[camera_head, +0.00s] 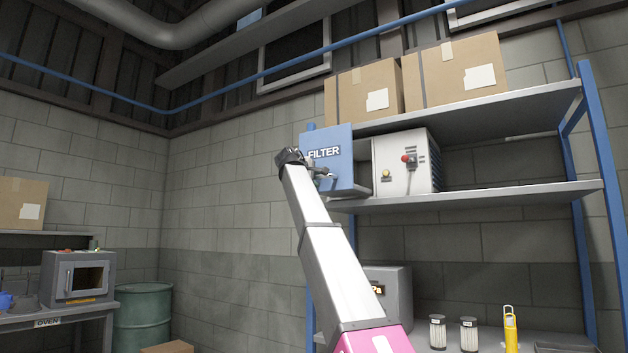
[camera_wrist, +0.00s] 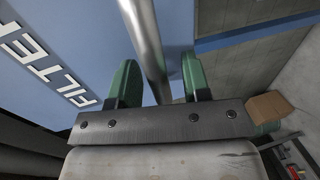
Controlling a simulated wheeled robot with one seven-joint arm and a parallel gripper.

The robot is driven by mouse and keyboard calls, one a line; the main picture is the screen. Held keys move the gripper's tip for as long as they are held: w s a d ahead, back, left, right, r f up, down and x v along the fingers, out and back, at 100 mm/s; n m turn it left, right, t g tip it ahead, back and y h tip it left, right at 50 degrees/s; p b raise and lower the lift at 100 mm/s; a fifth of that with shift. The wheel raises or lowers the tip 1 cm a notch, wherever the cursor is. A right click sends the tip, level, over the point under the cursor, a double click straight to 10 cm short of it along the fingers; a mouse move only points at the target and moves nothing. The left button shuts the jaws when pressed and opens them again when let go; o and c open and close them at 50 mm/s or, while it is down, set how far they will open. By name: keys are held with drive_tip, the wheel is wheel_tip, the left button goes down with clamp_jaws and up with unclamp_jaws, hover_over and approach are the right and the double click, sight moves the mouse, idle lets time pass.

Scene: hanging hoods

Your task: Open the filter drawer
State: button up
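The filter drawer (camera_head: 342,140) has a blue front with a white "FILTER" label, on the upper shelf at the left end of a grey unit (camera_head: 418,160). Its blue front fills the upper left of the wrist view (camera_wrist: 70,25). A round metal bar handle (camera_wrist: 147,40) runs between the two green fingers of my gripper (camera_wrist: 160,78). The fingers stand apart, with a visible gap between the bar and the right finger. In the head view my gripper (camera_head: 322,172) is at the drawer front, partly hidden by my arm. I cannot tell how far the drawer is out.
Cardboard boxes (camera_head: 455,75) stand on the top shelf. A blue rack post (camera_head: 598,170) is at the right. Filter cartridges (camera_head: 468,334) and a yellow tool (camera_head: 511,330) stand on the lower shelf. An oven (camera_head: 78,277) and a green barrel (camera_head: 143,318) are at the left.

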drive_tip(key=v, duration=1)
drive_tip(key=shift+s+a, duration=0.2)
drive_tip(key=shift+s, duration=0.15)
